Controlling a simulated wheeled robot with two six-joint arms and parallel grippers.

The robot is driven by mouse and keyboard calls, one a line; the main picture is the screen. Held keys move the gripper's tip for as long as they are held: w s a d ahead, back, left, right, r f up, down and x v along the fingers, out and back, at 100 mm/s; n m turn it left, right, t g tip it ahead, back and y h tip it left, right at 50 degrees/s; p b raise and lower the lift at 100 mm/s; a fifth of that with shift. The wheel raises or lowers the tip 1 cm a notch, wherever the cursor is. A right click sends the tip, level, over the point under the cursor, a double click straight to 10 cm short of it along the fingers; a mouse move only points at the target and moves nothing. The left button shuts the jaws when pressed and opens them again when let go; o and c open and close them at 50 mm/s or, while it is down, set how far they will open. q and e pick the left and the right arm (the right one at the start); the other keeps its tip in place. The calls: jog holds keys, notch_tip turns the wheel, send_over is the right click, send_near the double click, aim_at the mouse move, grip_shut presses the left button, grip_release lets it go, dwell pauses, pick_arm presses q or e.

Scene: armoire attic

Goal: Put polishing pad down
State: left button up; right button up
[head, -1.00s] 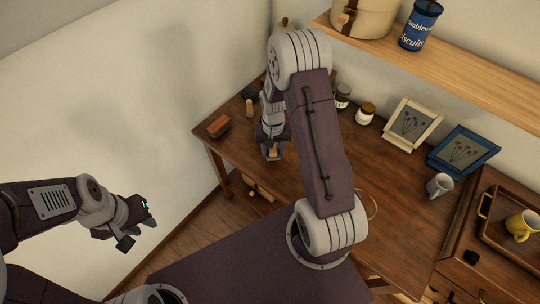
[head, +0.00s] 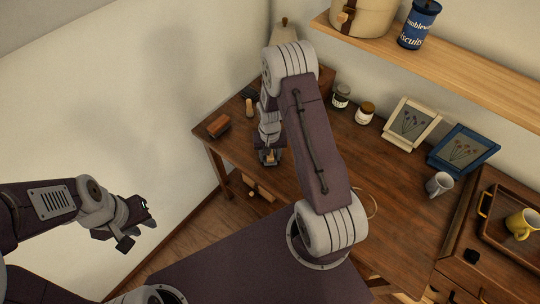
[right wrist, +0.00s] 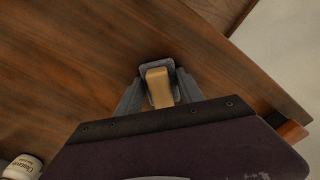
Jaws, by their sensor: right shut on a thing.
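The polishing pad (right wrist: 160,87) shows in the right wrist view as a tan handle over a grey base. My right gripper (right wrist: 158,97) is shut on its handle, one finger on each side. In the head view, my right gripper (head: 268,157) is over the left front part of the wooden desk (head: 315,178), with the pad mostly hidden. I cannot tell whether the pad's base touches the desk. My left gripper (head: 138,220) is away from the desk, in front of the white wall; its finger gap is unclear.
A brown block or brush (head: 219,125) lies at the desk's left corner, near a small wooden peg (head: 249,108). Jars (head: 365,113), picture frames (head: 411,123) and a grey mug (head: 439,185) stand along the back. A tray (head: 490,204) holds a yellow mug (head: 522,224).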

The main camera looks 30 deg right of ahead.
jog(key=o, duration=1.2)
jog(key=shift+s+a+f, duration=0.1)
jog(key=shift+s+f, duration=0.1)
jog(key=shift+o, duration=0.5)
jog(key=shift+f, duration=0.15)
jog(key=shift+s, duration=0.1)
notch_tip(320, 180, up, 13)
jog(key=p, duration=0.1)
jog(key=s+a+r+n+t, duration=0.1)
jog(key=s+a+r+n, duration=0.3)
jog(key=s+a, duration=0.3)
jog(key=s+r, duration=0.1)
jog(key=s, duration=0.3)
jog(key=shift+s+r, duration=0.2)
jog(key=shift+r, duration=0.05)
